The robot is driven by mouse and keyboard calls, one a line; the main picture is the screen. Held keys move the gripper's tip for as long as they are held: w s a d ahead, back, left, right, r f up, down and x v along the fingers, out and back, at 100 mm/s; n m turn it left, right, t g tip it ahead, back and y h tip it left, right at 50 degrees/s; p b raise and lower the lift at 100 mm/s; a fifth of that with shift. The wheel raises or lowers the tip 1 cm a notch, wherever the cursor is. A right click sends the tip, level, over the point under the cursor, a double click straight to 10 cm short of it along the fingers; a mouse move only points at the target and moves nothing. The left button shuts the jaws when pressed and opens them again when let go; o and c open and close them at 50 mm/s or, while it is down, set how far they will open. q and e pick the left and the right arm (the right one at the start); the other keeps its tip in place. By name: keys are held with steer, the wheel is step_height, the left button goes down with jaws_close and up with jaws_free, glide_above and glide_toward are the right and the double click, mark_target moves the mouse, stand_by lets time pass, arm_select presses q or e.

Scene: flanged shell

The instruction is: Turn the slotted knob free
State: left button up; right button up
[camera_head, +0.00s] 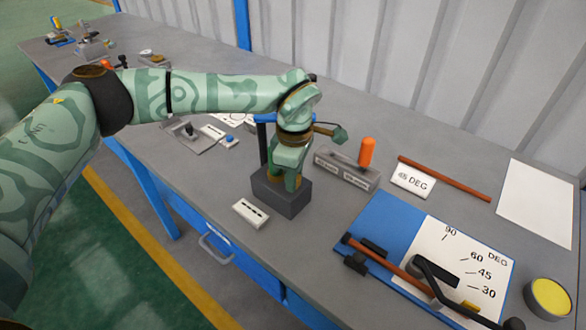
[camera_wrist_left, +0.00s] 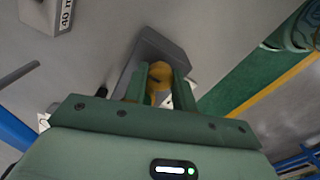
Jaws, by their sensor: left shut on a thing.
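The slotted knob (camera_wrist_left: 158,82) is a round, brass-yellow piece on a dark grey block (camera_head: 281,196). In the left wrist view the block (camera_wrist_left: 158,48) lies behind the knob. My left gripper (camera_head: 287,181) points down over the block, and its two green fingers (camera_wrist_left: 160,84) are shut on the knob from both sides. In the head view the fingers hide most of the knob. The slot's direction is hard to tell. My right gripper is in neither view.
A white marked card (camera_head: 250,213) lies at the block's front left. Behind stands a grey fixture (camera_head: 346,170) with an orange handle (camera_head: 367,152). To the right are a blue board (camera_head: 388,222) with a degree chart, a reddish rod (camera_head: 444,178) and a yellow-topped tin (camera_head: 549,298).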

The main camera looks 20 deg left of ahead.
arm_select(q)
steer(key=shift+r+n, duration=0.1)
steer(key=shift+n, duration=0.3)
steer(key=shift+p, duration=0.3)
steer(key=o, duration=1)
step_height(320, 180, up, 16)
steer(key=p, duration=0.3)
